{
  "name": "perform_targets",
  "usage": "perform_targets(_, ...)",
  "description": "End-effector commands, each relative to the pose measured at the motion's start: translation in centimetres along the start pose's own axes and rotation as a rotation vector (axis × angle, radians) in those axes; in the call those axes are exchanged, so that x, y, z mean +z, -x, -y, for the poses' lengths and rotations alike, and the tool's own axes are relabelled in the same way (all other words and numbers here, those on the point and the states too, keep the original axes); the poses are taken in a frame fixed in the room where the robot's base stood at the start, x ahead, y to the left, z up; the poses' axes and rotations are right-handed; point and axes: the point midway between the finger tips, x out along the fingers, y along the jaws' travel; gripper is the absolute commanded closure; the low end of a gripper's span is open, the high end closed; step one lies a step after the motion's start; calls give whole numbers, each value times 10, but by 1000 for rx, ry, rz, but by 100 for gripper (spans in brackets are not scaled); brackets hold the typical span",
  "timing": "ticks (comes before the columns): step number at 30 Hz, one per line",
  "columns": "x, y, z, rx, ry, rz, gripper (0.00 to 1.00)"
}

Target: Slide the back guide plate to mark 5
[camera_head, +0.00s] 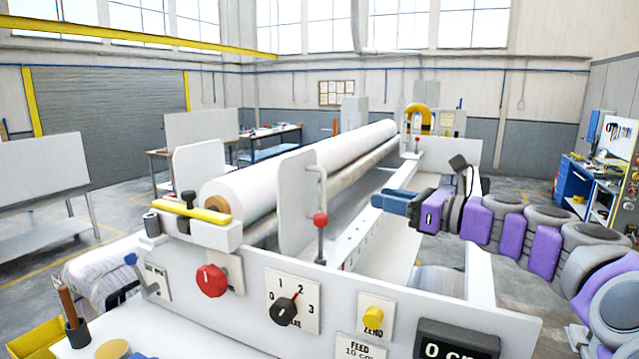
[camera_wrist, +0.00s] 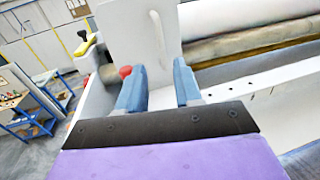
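A white upright guide plate (camera_head: 297,205) stands across the near part of the machine's bed. It has a grey bar handle (camera_head: 322,190) and a red knob (camera_head: 320,220). The frames do not label it front or back. In the wrist view the plate (camera_wrist: 135,30) is ahead of my gripper, with its red knob (camera_wrist: 125,72) beside the left finger. A row of small marks (camera_head: 345,240) runs along the bed rail; their numbers are unreadable. My gripper (camera_head: 377,198) is right of the plate above the bed. Its blue fingers (camera_wrist: 160,88) are apart with nothing clearly between them.
A long white roll (camera_head: 320,160) lies along the machine. The near panel (camera_head: 240,285) carries a red knob (camera_head: 211,280), a black dial (camera_head: 284,310) and a yellow button (camera_head: 373,318). Another red-topped lever (camera_head: 417,143) stands at the far end.

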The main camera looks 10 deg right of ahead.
Motion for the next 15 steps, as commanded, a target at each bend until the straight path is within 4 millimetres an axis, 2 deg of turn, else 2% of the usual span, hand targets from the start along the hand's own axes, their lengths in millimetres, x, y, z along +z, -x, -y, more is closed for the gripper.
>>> perform_targets(15, -2, -102, -1, 5, 0, -5, 66)
